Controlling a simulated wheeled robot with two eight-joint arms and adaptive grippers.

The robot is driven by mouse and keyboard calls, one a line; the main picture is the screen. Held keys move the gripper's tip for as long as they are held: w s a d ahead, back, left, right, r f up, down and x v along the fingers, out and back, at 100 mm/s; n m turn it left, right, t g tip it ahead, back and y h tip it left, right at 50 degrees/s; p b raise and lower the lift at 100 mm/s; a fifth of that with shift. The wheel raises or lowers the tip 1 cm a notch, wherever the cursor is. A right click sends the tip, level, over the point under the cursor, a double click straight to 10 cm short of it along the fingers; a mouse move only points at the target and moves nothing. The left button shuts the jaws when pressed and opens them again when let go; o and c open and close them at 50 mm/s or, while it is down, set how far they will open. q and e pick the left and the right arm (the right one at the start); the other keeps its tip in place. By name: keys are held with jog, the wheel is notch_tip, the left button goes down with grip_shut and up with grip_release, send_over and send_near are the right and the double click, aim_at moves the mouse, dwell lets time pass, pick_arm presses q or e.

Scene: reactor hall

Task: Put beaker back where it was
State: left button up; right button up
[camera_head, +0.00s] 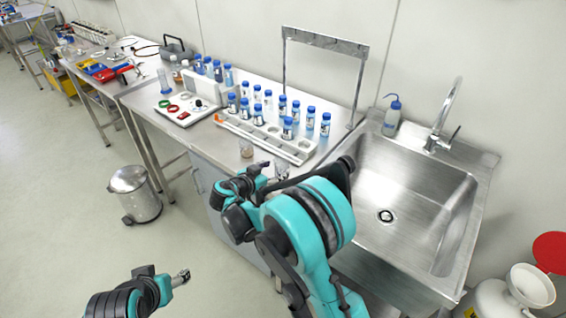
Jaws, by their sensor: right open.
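My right gripper (264,173) is open over the counter's front edge, close to both glasses. I cannot tell whether it touches the second one. My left gripper (181,279) is low at the lower left, over the floor and away from the counter; its jaws are too small to read.
A white rack (297,157) with several blue-capped bottles stands behind the beaker. A steel sink (410,215) with a tap (444,120) is on the right. A wash bottle (392,118) stands behind the sink. A pedal bin (134,194) stands on the floor at left.

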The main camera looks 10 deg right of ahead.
aim_at(278, 168)
jog(key=v, duration=0.3)
jog(key=shift+s+a+r, duration=0.1)
jog(key=s+d+r+n+g+y, duration=0.1)
jog(key=s+d+r+n+y, duration=0.1)
jog(key=s+d, duration=0.35)
jog(key=s+d+r+n+g+y, duration=0.2)
jog(key=s+r+n+y, duration=0.1)
jog(key=s, duration=0.5)
jog(key=s+a+f+n+t+y, duration=0.1)
jog(key=s+n+y, duration=0.3)
jog(key=s, duration=1.2)
jog(key=shift+s+a+f+y, duration=0.3)
jog(key=shift+a+y, duration=0.2)
jog(key=shift+a, duration=0.1)
